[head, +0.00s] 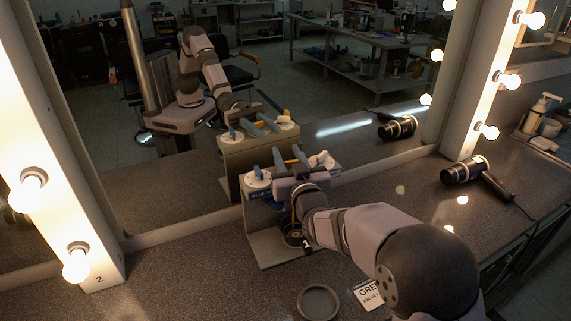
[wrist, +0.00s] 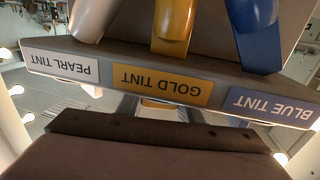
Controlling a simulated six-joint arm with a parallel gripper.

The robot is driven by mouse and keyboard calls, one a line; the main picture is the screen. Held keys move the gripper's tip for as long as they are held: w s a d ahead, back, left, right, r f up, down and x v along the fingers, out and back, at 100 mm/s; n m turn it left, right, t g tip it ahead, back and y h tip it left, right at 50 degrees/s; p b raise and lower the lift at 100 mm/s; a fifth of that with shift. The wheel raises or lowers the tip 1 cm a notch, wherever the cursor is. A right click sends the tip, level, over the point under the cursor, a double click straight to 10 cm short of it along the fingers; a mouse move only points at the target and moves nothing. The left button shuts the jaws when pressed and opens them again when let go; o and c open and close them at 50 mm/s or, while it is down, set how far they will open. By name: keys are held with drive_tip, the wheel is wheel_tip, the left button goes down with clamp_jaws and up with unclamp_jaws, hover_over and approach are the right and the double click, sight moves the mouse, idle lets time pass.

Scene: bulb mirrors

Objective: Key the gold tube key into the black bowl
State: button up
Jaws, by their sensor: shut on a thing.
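The tube rack (head: 262,243) stands on the counter against the mirror. In the wrist view its front strip carries upside-down labels for pearl, gold (wrist: 162,83) and blue tint. The gold tube (wrist: 174,25) is between the pearl tube (wrist: 96,18) and the blue tube (wrist: 257,35). My gripper (head: 298,178) is at the rack's front, shut on what appears to be the gold tube key (wrist: 158,103), mostly hidden behind the label strip. A dark bowl (head: 287,240) sits under the rack, partly behind my arm; I take it for the black bowl.
A round dark-grey dish (head: 318,303) and a white printed card (head: 369,295) lie on the counter in front of the rack. A hair dryer (head: 465,171) lies at the right. Lit bulbs (head: 28,190) line the mirror frames. The counter left of the rack is clear.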

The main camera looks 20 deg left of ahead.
drive_tip(key=shift+r, duration=0.15)
drive_tip(key=o, duration=1.1)
drive_tip(key=shift+s+d, duration=0.1)
drive_tip(key=shift+s+d+b, duration=0.3)
drive_tip(key=shift+s+b, duration=0.1)
drive_tip(key=shift+s, duration=0.1)
drive_tip(key=shift+b+v, duration=0.8)
drive_tip(key=shift+v, duration=2.15)
drive_tip(key=shift+a, duration=0.1)
